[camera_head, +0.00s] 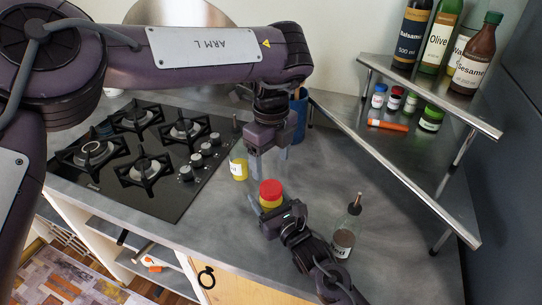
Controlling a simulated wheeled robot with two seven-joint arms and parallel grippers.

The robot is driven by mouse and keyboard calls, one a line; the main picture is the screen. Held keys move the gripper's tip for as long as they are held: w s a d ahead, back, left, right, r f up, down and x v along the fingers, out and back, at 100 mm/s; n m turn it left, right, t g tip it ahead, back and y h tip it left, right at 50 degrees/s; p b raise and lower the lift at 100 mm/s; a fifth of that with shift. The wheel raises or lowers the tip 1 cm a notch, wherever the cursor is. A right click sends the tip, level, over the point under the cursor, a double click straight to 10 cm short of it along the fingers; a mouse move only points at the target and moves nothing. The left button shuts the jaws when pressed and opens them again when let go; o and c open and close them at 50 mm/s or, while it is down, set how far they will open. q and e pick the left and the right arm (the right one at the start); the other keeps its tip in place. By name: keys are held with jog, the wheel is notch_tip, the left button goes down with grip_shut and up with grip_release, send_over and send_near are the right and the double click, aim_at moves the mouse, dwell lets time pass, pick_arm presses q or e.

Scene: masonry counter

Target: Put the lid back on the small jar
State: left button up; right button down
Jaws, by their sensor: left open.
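A small yellow jar (271,203) stands on the grey counter. A red lid (270,187) shows at its top; I cannot tell whether it is seated or just resting there. My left gripper (268,172) is open, pointing down above and just behind the red lid, with nothing seen between its fingers. My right gripper (277,213) reaches in from the lower right, close against the front of the yellow jar. Its fingertips are partly hidden, so I cannot tell whether it grips the jar.
A yellow labelled container (238,167) stands left of my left gripper. The gas hob (150,155) is at left; a metal shelf (425,105) with bottles and small jars is at right.

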aim_at(271, 187)
pick_arm(q)
notch_tip(271, 187, down, 8)
jog(key=shift+r, duration=0.2)
dwell(0.3)
jog(key=c, duration=1.1)
jog(key=shift+o, duration=0.2)
jog(key=o, duration=1.2)
jog(key=shift+c, duration=0.2)
notch_tip(271, 187, up, 12)
